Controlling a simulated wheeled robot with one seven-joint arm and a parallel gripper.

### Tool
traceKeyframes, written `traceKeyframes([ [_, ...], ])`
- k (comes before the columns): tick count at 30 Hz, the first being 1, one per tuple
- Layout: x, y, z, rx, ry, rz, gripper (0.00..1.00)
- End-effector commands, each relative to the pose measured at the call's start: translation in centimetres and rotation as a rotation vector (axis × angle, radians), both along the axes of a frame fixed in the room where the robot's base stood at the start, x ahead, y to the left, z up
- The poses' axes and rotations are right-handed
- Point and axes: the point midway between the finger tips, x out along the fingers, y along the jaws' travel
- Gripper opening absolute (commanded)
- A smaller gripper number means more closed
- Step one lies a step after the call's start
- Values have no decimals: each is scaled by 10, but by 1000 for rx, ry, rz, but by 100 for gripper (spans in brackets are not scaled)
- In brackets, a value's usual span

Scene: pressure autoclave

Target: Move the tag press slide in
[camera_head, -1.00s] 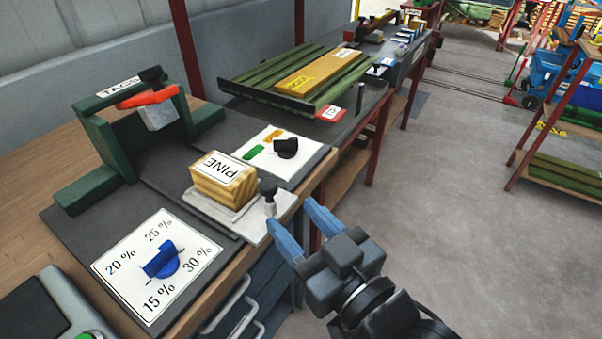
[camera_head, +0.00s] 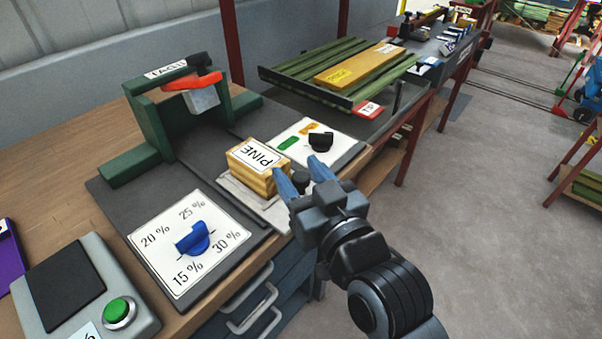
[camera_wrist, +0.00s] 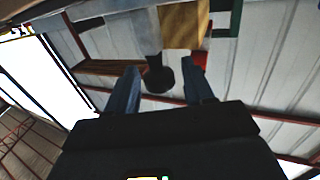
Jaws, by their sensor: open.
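The tag press (camera_head: 150,135) is a green frame with an orange lever (camera_head: 192,82) at the back left of the bench. In front of it lies the pale grey slide plate (camera_head: 236,190), bearing a wooden block labelled PINE (camera_head: 257,164). The slide's black knob (camera_head: 301,180) stands at its near right end, partly hidden by my fingers. My gripper (camera_head: 298,165) is open, with its blue fingers on either side of the knob. In the wrist view the knob (camera_wrist: 158,80) shows between the open fingers (camera_wrist: 160,66); contact cannot be told. The block (camera_wrist: 184,26) shows beyond.
A percent dial with a blue knob (camera_head: 193,240) lies front left of the slide. A white panel with a black knob (camera_head: 321,142) is behind it on the right.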

Motion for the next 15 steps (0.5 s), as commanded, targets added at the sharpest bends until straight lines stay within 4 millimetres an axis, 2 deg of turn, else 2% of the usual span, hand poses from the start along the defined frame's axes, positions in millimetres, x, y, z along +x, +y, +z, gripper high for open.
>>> traceKeyframes([
  [3, 0, 0, 0, 0, 0, 0, 52],
  [15, -1, 0, 0, 0, 0, 0, 14],
])
